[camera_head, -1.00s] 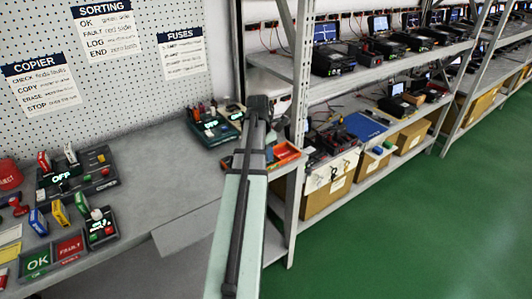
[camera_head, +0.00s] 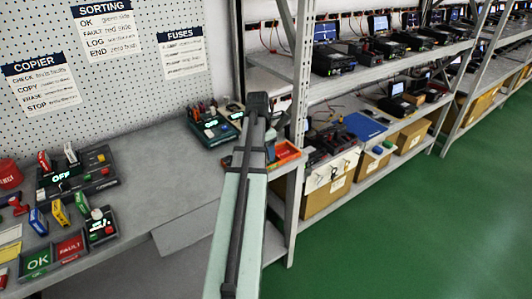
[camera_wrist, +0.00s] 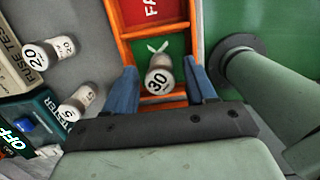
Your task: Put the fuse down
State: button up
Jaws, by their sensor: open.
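The fuse (camera_wrist: 158,80) is a pale cylinder with a dark "30" on its top and light prongs at its far end. In the wrist view it is over the green compartment (camera_wrist: 178,45) of an orange-walled tray (camera_wrist: 121,48). My gripper (camera_wrist: 160,66) is open, with one blue finger on each side of the fuse and gaps visible between. I cannot tell whether the fuse rests on the compartment floor. In the head view the tray (camera_head: 290,153) shows at the bench's right end; my arm hides the gripper and the fuse.
Left of the tray in the wrist view are a "20" fuse (camera_wrist: 48,52), a "5" fuse (camera_wrist: 78,103) and a tester (camera_wrist: 30,120). A red compartment (camera_wrist: 150,10) adjoins the green one. In the head view, shelving (camera_head: 297,190) stands close right; the middle bench (camera_head: 150,190) is clear.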

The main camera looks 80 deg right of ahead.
notch_tip(320, 180, up, 11)
jog(key=w+a, duration=0.1)
dwell(0.4)
jog(key=shift+a, duration=0.1)
jog(key=shift+f, duration=0.1)
dwell(0.3)
